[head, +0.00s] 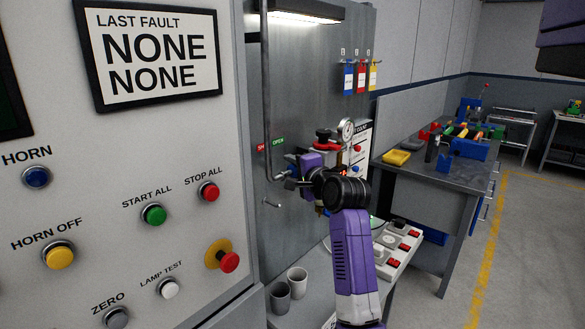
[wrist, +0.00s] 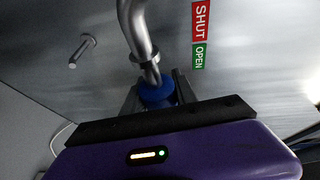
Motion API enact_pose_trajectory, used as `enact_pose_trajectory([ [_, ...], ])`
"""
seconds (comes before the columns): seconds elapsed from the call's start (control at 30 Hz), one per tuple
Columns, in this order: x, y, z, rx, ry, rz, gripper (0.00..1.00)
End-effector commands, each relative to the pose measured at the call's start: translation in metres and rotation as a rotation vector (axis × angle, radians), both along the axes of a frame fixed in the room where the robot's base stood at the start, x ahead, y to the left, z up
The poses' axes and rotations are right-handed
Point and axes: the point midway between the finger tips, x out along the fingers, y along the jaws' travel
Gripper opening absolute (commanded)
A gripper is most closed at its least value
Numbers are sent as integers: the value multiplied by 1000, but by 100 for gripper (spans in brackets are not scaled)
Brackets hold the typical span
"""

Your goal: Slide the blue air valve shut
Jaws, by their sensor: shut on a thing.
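The blue air valve (wrist: 154,94) sits on a bent grey metal pipe (wrist: 139,32) in the wrist view. In the head view, a small patch of blue valve (head: 280,176) shows at the lower end of the pipe (head: 268,100) on the grey panel. My gripper (wrist: 156,90) is shut on the valve, with a dark finger on each side of it. The purple gripper body hides the valve's lower part. In the head view my gripper (head: 290,173) reaches the pipe from the right. A red SHUT label (wrist: 201,20) and a green OPEN label (wrist: 200,57) are beside the valve.
A metal peg (head: 271,203) sticks out of the panel below the valve. A pressure gauge (head: 346,130) and red-topped fittings stand close behind my gripper. Two cups (head: 297,282) stand on the shelf below. A cabinet with push buttons (head: 153,214) fills the left.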

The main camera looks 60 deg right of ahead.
Motion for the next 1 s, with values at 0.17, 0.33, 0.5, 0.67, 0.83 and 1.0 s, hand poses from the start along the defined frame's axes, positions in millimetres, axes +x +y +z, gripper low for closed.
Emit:
enact_pose_trajectory([
  [0.17, 6, 21, 0, 1, 4, 5, 0],
  [0.33, 8, 33, -1, 1, 4, 3, 0],
  [0.5, 8, 34, -2, 1, 4, 4, 0],
  [0.67, 9, 34, -2, 1, 4, 5, 56],
  [0.83, 8, 33, -1, 1, 2, 2, 56],
  [1.0, 6, 33, -1, 1, 2, 2, 56],
])
